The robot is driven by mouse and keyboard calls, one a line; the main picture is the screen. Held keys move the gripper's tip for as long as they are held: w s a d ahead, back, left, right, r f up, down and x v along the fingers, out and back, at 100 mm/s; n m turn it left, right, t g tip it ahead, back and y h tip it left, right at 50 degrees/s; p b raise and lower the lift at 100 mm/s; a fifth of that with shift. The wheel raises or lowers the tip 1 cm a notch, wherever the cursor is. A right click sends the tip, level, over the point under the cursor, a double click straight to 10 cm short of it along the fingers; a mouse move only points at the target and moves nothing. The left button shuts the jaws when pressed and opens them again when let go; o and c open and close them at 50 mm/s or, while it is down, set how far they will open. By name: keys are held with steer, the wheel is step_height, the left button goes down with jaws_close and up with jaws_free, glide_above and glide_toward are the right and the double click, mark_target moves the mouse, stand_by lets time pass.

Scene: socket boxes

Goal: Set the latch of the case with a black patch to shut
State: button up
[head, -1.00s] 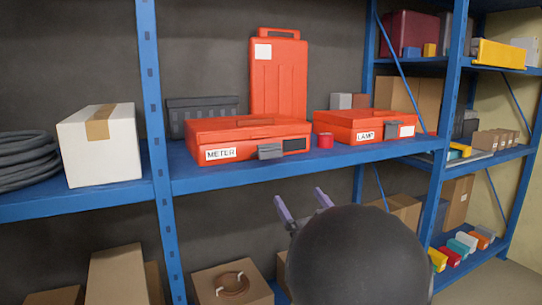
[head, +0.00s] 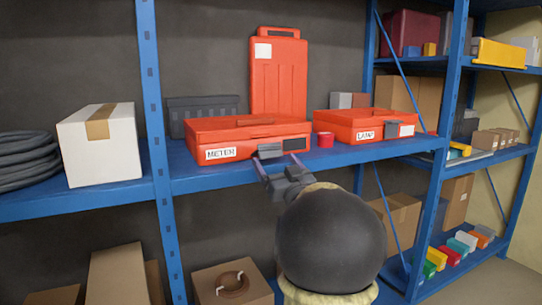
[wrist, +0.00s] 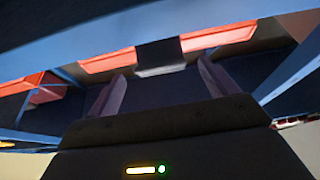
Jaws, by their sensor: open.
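The red METER case (head: 230,137) lies flat on the blue shelf, with a black patch (head: 294,144) at the right of its front. Its grey latch (head: 269,150) sticks out at the front, left of the patch. My gripper (head: 277,164) is open just in front of and below this latch. Contact between fingers and latch cannot be told.
A red LAMP case (head: 345,124) with a white patch and its own grey latch lies to the right. A tall red case (head: 279,80) stands behind. The blue shelf edge (head: 225,181) runs below my fingers.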

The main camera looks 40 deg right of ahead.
mark_target(272, 156)
steer(key=shift+x, duration=2)
steer(key=c, duration=1)
